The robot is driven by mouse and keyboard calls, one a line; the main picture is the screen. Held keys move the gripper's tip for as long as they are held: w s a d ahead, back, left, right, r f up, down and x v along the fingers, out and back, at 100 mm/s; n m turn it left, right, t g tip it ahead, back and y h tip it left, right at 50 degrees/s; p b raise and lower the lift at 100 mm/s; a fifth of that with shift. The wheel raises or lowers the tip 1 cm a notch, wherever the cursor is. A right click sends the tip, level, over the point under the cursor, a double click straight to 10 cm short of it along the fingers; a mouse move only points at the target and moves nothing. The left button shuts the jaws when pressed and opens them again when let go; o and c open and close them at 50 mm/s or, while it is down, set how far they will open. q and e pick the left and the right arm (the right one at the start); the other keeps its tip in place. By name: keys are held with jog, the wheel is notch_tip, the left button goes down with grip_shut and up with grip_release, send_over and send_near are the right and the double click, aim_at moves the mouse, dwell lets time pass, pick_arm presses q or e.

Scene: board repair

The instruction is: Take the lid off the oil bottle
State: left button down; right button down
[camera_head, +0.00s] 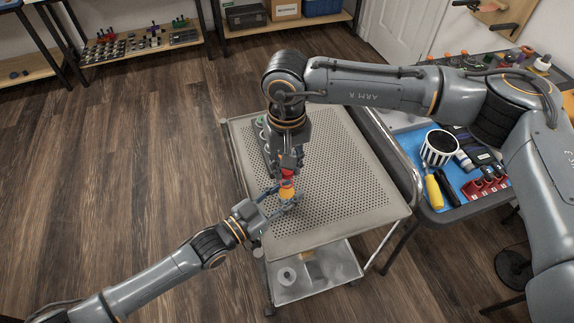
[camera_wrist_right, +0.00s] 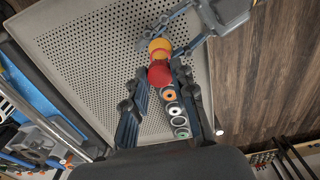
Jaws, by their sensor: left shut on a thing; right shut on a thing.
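The oil bottle (camera_head: 287,191), yellow-orange, stands upright over the near part of the perforated cart top (camera_head: 345,185). My left gripper (camera_head: 280,199) is shut around its body from the left. The red lid (camera_head: 288,173) is at the top of the bottle, with my right gripper (camera_head: 290,168) shut on it from above. In the right wrist view the red lid (camera_wrist_right: 159,73) lies between my right fingertips (camera_wrist_right: 162,78), and the yellow bottle (camera_wrist_right: 160,46) shows behind it, between the left fingers. I cannot tell whether lid and bottle are still joined.
A row of round parts (camera_wrist_right: 174,110) in a dark holder lies on the cart beside my right gripper. The cart's right half is clear. A table with a blue mat (camera_head: 428,199), a screwdriver (camera_head: 434,192) and a striped cup (camera_head: 438,150) stands to the right.

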notch_tip(320, 180, up, 4)
jog(key=shift+f, duration=0.25)
pick_arm(q)
jog(key=c, duration=0.8)
grip_release()
